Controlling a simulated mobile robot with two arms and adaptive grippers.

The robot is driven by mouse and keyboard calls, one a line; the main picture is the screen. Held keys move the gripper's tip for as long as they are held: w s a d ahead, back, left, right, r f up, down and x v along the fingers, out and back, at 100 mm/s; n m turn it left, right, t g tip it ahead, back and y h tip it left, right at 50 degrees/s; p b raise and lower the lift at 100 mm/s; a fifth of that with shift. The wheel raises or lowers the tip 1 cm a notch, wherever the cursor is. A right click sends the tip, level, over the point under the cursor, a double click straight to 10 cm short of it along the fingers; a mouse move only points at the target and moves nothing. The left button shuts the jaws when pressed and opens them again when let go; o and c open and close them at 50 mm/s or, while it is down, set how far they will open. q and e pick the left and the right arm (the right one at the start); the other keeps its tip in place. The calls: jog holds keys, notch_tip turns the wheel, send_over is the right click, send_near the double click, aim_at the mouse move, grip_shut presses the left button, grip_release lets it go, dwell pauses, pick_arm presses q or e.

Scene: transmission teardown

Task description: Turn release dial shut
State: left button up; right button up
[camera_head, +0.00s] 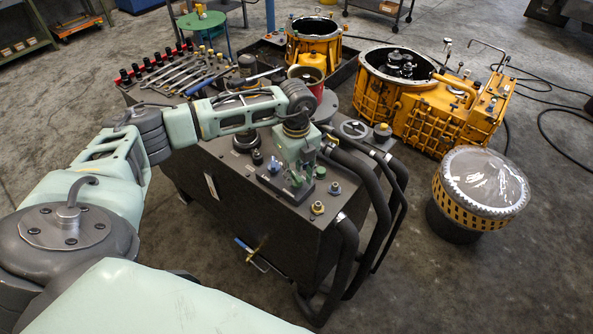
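My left arm reaches from the left across a dark grey hydraulic unit (225,195). My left gripper (297,182) points down at a small valve block (268,182) on the unit's top. Blue and green parts show at its fingertips. I cannot tell whether the fingers touch or grip anything. A small blue knob (274,165) stands just left of the gripper. The release dial cannot be identified for sure; the gripper may hide it. A round plate with a dark arrow (355,128) lies farther back on the unit. My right gripper is not in view.
Black hoses (372,190) curve down the unit's right side. A blue-handled valve (250,253) sticks out in front. Wrenches (185,72) lie at the back left. A yellow gearbox housing (430,115) and a drum-shaped part (482,190) stand right. Floor at lower right is clear.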

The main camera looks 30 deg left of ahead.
pick_arm(q)
grip_shut()
